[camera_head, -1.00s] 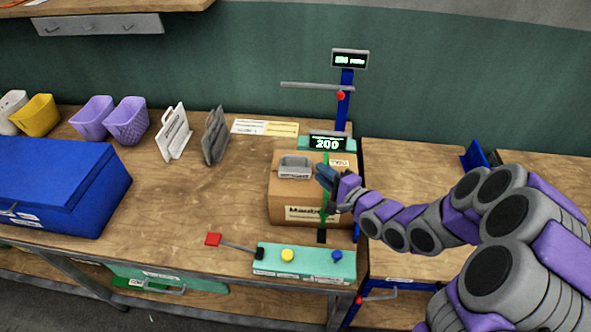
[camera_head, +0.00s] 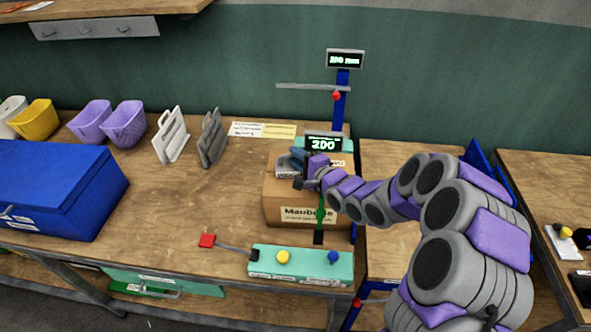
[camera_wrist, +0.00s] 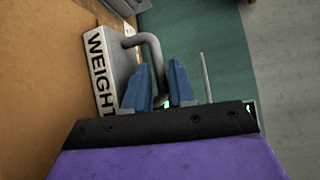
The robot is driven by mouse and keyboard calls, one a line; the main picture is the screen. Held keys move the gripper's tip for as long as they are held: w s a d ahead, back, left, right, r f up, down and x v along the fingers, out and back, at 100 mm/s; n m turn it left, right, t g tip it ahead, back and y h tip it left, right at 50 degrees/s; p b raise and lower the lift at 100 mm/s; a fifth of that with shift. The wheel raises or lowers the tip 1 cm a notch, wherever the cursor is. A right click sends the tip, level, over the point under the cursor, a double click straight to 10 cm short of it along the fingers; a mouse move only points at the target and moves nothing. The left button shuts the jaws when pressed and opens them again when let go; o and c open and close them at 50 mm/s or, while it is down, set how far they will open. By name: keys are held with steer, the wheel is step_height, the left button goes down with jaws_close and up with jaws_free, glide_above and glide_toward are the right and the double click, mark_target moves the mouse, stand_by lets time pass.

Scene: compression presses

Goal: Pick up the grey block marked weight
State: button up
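The grey block marked weight (camera_wrist: 108,75) shows in the wrist view, with black "WEIGHT" lettering on its white face and a curved grey handle. It sits on top of a cardboard box (camera_head: 285,208); in the head view the block (camera_head: 282,168) is partly hidden by my gripper (camera_head: 296,165). In the wrist view my gripper's blue fingers (camera_wrist: 160,88) are apart. The bent end of the handle shows between them, with gaps; no firm grip on it is visible.
A press with a display reading 200 (camera_head: 323,143) stands behind the box. A teal control panel (camera_head: 300,265) with yellow and blue knobs lies in front. A blue case (camera_head: 60,185), baskets and two upright plates stand left. The bench middle is clear.

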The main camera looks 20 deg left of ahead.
steer(key=a, duration=0.2)
steer(key=shift+a+f, duration=0.3)
steer(key=shift+a, duration=0.05)
steer(key=shift+c, duration=0.7)
steer(key=shift+s+d+r, duration=0.1)
steer(key=shift+d, duration=0.55)
steer(key=c, duration=0.3)
steer(key=shift+d, duration=0.35)
jaws_close()
steer(key=shift+a, duration=0.1)
steer(key=shift+a, duration=0.25)
